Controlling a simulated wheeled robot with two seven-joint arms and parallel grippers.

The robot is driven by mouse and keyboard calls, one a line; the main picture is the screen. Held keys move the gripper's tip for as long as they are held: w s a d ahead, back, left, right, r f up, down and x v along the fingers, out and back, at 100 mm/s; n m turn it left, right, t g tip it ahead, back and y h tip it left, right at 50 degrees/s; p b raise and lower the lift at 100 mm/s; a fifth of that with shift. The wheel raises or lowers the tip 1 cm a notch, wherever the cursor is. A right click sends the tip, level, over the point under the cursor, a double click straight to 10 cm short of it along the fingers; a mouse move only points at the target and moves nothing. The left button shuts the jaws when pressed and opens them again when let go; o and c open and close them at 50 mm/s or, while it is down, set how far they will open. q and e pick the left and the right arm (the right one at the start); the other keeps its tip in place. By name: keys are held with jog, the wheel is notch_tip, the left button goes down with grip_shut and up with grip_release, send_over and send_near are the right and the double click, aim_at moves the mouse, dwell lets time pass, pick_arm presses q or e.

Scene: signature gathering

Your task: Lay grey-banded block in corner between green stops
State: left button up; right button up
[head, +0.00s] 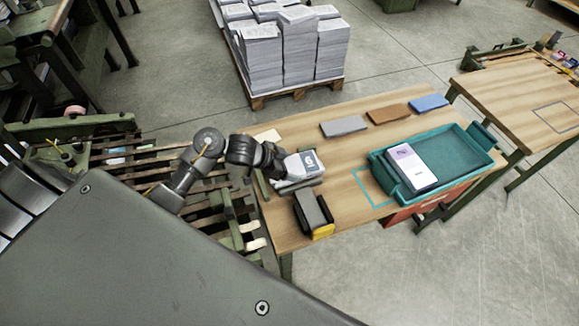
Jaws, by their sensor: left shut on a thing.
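My left gripper (277,167) is shut on the grey-banded block (305,163), a white paper block with a grey band and a light mark on its top. The block is at the left end of the wooden table, low over or on its top; I cannot tell whether it touches. A green stop (262,187) shows beside the gripper at the table's left edge. The other stop is largely hidden near the block, so the corner is not clear. My right gripper is not in view.
A black and grey device with a yellow end (323,232) stands just in front of the block. A teal tray (459,153) holds a white block with a mauve band (411,164). Grey (343,126), brown (388,113) and blue (429,102) slabs lie along the back edge.

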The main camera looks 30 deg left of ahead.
pick_arm(q)
jog(key=shift+f, duration=0.2)
jog(key=shift+f, duration=0.1)
jog(key=o, duration=1)
jog(key=shift+c, duration=0.2)
jog(key=shift+r, duration=0.25)
jog(key=p+v, duration=0.2)
jog(key=v, duration=0.9)
jog(key=shift+s+a+r, duration=0.2)
jog(key=shift+s, duration=0.1)
